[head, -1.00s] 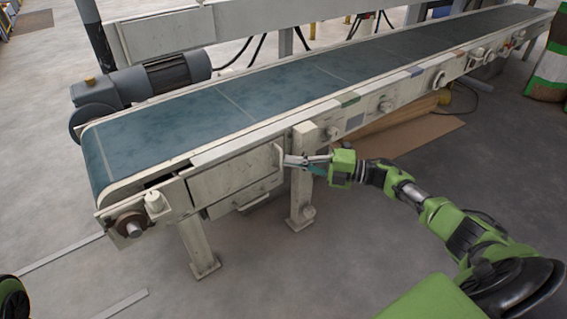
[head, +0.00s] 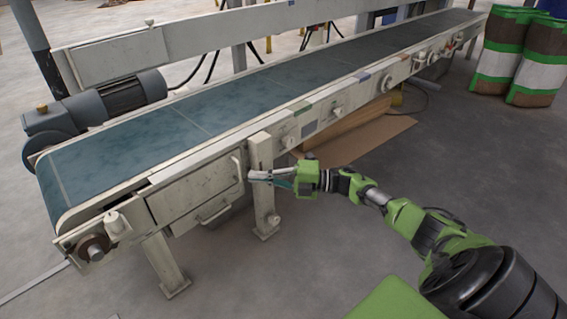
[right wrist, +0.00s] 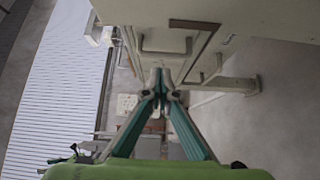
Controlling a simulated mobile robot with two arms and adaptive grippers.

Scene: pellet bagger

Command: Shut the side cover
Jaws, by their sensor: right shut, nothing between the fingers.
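The side cover (head: 195,192) is a pale, scuffed panel on the near side of the conveyor, at its left end. An upright handle (head: 237,168) is at its right end, and a lower bar handle (head: 214,212) sticks out below it. I cannot tell how far the cover stands open. My right gripper (head: 252,176) is shut and empty, just right of the upright handle and in front of the leg post. In the right wrist view the closed fingertips (right wrist: 160,80) are below a bar handle (right wrist: 165,46) on a pale panel. My left gripper is not in view.
The conveyor belt (head: 210,112) runs from the near left to the far right. A support leg (head: 262,190) stands behind my right gripper. Cardboard (head: 355,140) lies beneath the conveyor, and striped bags (head: 505,55) stand at the far right. The floor in front is clear.

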